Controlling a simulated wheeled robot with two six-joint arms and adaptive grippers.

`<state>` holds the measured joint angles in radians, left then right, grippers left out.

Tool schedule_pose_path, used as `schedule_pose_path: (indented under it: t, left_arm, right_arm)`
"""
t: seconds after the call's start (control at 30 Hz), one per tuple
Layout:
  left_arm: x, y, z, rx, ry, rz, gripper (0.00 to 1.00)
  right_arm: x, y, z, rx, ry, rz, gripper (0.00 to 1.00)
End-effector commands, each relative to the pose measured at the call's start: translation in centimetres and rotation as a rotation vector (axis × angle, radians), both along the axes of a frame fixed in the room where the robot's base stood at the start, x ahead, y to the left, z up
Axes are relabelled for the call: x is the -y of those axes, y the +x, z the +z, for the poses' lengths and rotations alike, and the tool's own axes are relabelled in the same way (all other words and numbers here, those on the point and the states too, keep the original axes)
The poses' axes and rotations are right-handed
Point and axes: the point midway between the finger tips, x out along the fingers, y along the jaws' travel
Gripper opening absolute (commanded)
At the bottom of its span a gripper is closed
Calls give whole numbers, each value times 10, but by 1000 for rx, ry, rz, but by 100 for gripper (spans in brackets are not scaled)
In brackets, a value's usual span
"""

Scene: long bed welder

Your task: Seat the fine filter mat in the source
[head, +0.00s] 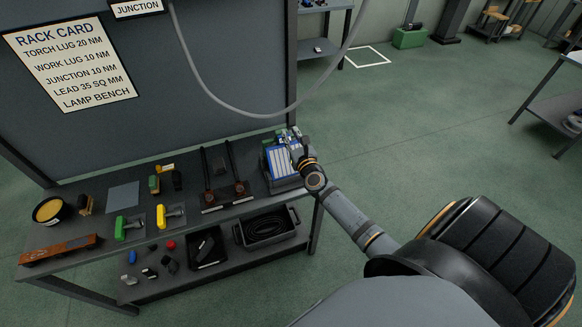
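My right arm reaches in from the lower right to the right end of the bench. My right gripper (290,137) is over the back of a blue-and-white striped unit (284,161) in a dark frame. The gripper is small and overlaps green and pale parts there, so I cannot tell whether its fingers are open or hold anything. I cannot tell for sure which thing is the source or the fine filter mat. A flat grey-blue square (123,197) lies on the bench's left half. My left gripper is not in view.
The bench (75,225) also bears green (128,228) and yellow (170,214) handled tools, a dark rack with two uprights (225,197) and a round yellow tub (48,210). Dark bins (268,229) stand on the lower shelf. A grey cable (230,108) hangs before the back panel.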

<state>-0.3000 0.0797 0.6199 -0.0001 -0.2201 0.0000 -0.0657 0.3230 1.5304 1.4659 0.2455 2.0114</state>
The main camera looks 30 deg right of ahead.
Motion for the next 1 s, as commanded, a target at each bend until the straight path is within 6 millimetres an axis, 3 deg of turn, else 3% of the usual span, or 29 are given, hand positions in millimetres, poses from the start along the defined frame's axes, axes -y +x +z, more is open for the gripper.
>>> schedule_pose_path:
  t: [0.3, 0.7, 0.83, 1.0]
  left_arm:
    - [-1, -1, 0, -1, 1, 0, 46]
    - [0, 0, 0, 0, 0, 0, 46]
    - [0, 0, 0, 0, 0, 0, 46]
    - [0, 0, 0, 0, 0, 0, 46]
  right_arm:
    - [-1, -7, -1, -2, -1, 0, 25]
    - [-22, -93, -1, -3, 0, 1, 25]
    - [-26, -110, -1, -2, -1, 1, 25]
    - [-28, -117, 0, 0, 0, 0, 25]
